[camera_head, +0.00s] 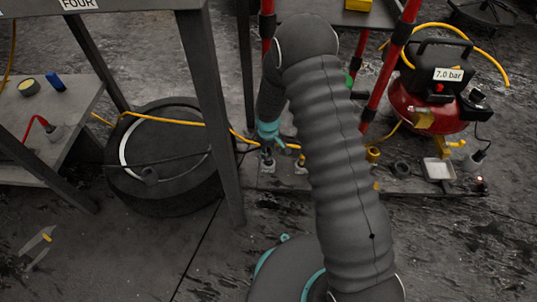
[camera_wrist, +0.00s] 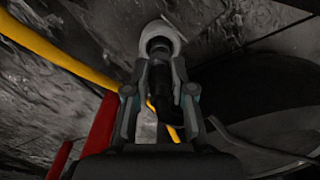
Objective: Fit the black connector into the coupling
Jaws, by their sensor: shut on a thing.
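In the wrist view my gripper (camera_wrist: 161,68) is shut on the black connector (camera_wrist: 160,82), a dark cylindrical piece between the two fingers. A pale grey rounded piece (camera_wrist: 160,28), which looks like the coupling, lies directly beyond the fingertips. The connector's dark front end lines up with its opening. I cannot tell whether the end is inside or just in front. In the head view my gripper (camera_head: 275,148) points down beside the low bench, near small metal fittings (camera_head: 300,163). The connector is too small and hidden to make out there.
A yellow hose (camera_head: 165,118) runs over the black drum (camera_head: 165,185) towards my gripper. A red post (camera_head: 388,75) stands to the right, and a red compressor (camera_head: 425,100) is beyond it. A grey table leg (camera_head: 215,120) stands close on the left.

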